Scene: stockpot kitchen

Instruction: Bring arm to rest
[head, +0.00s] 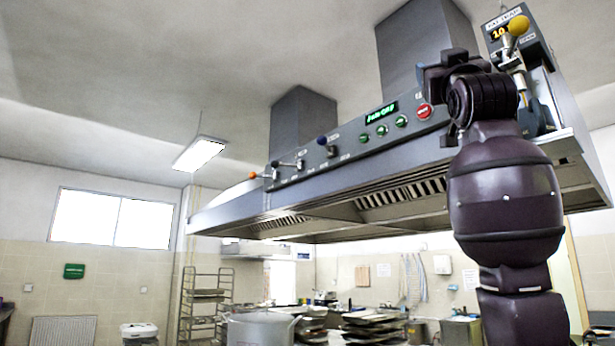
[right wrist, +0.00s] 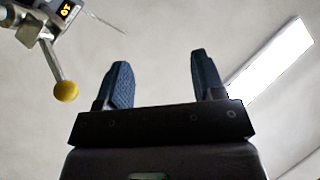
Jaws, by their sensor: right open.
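My right arm rises at the right of the head view, raised in front of the extractor hood (head: 330,190). My right gripper (head: 445,75) is near the hood's control panel, partly hidden behind its own wrist. In the right wrist view the right gripper (right wrist: 163,75) is open, with nothing between its two dark fingers and only ceiling beyond. A lever with a yellow ball (head: 518,25) stands beside a small display box (head: 503,32), right of the gripper. The yellow ball also shows left of the fingers, apart from them, in the right wrist view (right wrist: 66,91). My left gripper is out of view.
The hood panel carries a red button (head: 424,111), green buttons, and levers with an orange knob (head: 252,175) and a dark knob (head: 322,140). Below stand a large pot (head: 260,330) and a rack (head: 205,300). Open air lies left of the hood.

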